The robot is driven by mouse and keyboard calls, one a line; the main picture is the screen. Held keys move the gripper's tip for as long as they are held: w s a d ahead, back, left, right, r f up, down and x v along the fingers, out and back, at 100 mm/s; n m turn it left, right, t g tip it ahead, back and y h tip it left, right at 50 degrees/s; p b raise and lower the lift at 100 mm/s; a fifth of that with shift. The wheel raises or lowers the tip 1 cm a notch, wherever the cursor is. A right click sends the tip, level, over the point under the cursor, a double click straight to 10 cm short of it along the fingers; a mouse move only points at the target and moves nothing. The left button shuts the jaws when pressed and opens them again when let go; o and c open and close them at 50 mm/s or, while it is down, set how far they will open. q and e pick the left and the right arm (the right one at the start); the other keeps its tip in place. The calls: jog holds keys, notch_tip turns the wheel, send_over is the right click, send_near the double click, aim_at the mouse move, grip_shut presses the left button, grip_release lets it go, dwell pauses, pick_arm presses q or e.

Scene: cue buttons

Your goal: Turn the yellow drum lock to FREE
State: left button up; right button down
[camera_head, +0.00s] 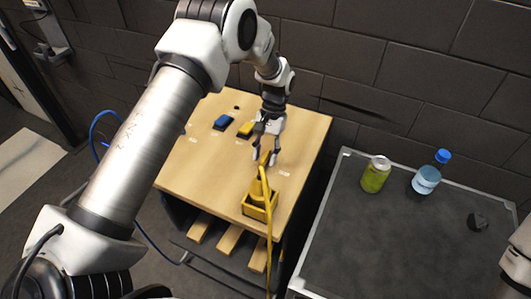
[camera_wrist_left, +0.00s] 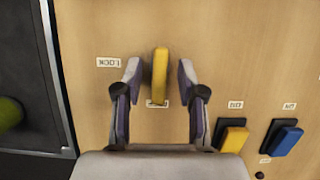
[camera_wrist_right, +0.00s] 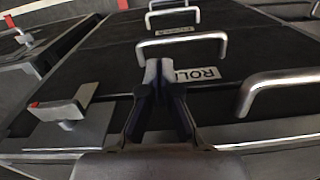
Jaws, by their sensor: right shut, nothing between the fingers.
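A yellow upright bar-shaped handle (camera_wrist_left: 160,75), which I take to be the drum lock, stands on the wooden top. A LOCK label (camera_wrist_left: 108,62) is beside it in the left wrist view; another label, partly hidden, lies by its near end and cannot be read. My left gripper (camera_wrist_left: 157,72) is open, with one finger on each side of the handle; contact is not clear. In the head view my left gripper (camera_head: 265,157) comes down over the handle and partly hides it. My right gripper (camera_wrist_right: 160,66) is shut and empty, away from the lock.
Blue (camera_head: 223,122) and yellow (camera_head: 246,129) buttons stand behind. A yellow box with a cable (camera_head: 260,208) is at the wooden top's front edge. A green can (camera_head: 376,176) and bottle (camera_head: 428,177) stand on the grey table. A metal handle (camera_wrist_right: 182,40) is by my right fingers.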

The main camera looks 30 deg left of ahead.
pick_arm(q)
jog(key=v, duration=1.2)
